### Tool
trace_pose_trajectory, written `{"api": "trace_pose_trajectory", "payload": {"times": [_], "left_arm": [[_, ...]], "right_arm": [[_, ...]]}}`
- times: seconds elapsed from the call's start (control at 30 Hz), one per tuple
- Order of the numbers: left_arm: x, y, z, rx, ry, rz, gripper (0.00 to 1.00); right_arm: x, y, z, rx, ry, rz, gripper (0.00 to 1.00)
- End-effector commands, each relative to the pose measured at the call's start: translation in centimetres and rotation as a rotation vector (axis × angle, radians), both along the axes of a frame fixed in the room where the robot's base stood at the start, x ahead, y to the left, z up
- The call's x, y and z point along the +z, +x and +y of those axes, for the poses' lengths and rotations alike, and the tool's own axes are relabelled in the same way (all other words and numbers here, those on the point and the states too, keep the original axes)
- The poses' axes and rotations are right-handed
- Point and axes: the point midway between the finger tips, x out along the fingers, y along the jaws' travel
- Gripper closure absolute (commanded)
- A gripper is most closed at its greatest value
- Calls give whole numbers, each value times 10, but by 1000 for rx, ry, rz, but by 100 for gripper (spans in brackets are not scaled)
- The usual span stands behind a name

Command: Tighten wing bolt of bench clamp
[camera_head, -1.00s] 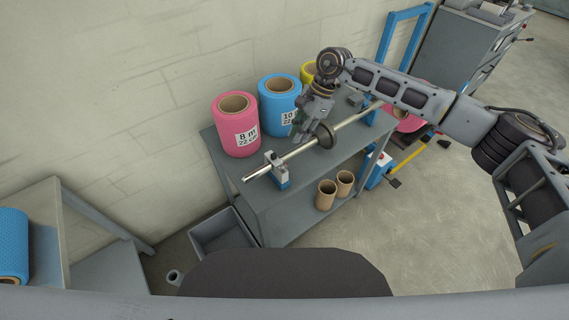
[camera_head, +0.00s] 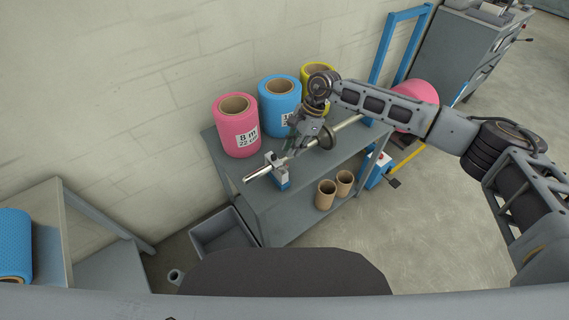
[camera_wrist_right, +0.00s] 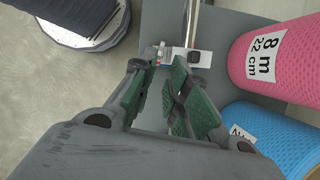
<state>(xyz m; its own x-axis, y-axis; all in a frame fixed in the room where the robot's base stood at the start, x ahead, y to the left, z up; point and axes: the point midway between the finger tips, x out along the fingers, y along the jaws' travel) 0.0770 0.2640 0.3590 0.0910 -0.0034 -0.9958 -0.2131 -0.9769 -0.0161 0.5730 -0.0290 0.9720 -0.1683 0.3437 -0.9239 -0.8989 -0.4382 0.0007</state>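The bench clamp (camera_head: 280,172) is a small light block with a blue lower part at the left end of the grey bench (camera_head: 250,205). A metal shaft (camera_head: 258,173) passes through it. In the right wrist view the clamp (camera_wrist_right: 180,57) lies ahead of my fingertips, with small dark and metal parts on it. I cannot tell for sure which is the wing bolt. My right gripper (camera_head: 294,150) is just above and right of the clamp, over the shaft. In the wrist view its green-padded fingers (camera_wrist_right: 160,88) are apart, with nothing between them. My left gripper is not in view.
A pink roll (camera_head: 237,138) and a blue roll (camera_head: 280,110) stand behind the shaft, with a yellow roll (camera_head: 318,72) farther right. A dark disc (camera_head: 327,136) sits on the shaft. Cardboard cores (camera_head: 326,196) stand on the lower shelf.

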Motion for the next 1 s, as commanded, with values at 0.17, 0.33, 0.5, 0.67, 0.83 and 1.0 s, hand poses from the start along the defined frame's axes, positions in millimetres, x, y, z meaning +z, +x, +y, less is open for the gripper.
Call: {"api": "trace_pose_trajectory", "payload": {"times": [0.17,0.33,0.5,0.67,0.83,1.0], "left_arm": [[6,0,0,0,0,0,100],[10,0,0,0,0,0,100],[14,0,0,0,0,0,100],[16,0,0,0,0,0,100],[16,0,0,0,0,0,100],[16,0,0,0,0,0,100]], "right_arm": [[-22,-5,9,1,0,2,84],[-42,-8,17,2,0,2,84],[-61,-12,24,0,0,1,84],[-73,-13,27,-1,0,0,84],[-77,-14,29,0,0,0,84],[-78,-14,29,0,0,0,84]]}}
